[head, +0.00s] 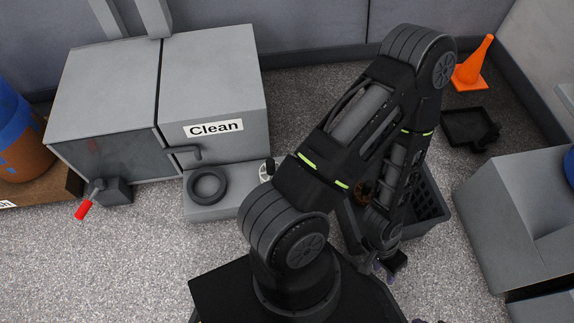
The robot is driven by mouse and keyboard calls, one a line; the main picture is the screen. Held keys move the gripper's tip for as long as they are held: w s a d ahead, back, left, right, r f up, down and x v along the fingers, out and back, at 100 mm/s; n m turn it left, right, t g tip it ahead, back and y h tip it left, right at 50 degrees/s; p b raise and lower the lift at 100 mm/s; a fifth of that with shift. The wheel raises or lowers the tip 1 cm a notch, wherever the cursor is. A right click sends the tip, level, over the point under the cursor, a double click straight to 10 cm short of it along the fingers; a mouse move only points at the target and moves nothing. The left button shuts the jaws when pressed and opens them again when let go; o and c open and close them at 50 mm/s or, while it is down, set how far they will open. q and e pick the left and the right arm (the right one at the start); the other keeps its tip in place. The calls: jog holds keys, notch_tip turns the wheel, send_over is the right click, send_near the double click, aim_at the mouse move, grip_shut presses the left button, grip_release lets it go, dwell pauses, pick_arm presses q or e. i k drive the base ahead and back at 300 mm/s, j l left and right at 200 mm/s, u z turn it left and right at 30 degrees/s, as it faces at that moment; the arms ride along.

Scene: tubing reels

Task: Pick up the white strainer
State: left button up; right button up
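I cannot make out a white strainer for certain. A small white round piece (266,171) shows beside my arm, on or behind the low grey step, and is mostly hidden by the arm. My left gripper (382,274) points down at the front of a dark basket. Its fingertips are small and purplish, and I cannot tell how far apart they are or see anything held. Small purplish bits at the bottom edge may be my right gripper's tips (430,321), but they are cut off.
A dark crate (428,198) stands partly behind my arm, with a brownish round thing (362,190) inside. A grey "Clean" cabinet (215,90), black ring (207,186), red-handled lever (88,203), orange cone (473,66), black tray (468,127) and grey block (510,215) stand around. Carpet is clear at lower left.

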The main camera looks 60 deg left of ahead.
aim_at(271, 166)
jog(key=i+u, duration=0.2)
jog(key=u, duration=2.45)
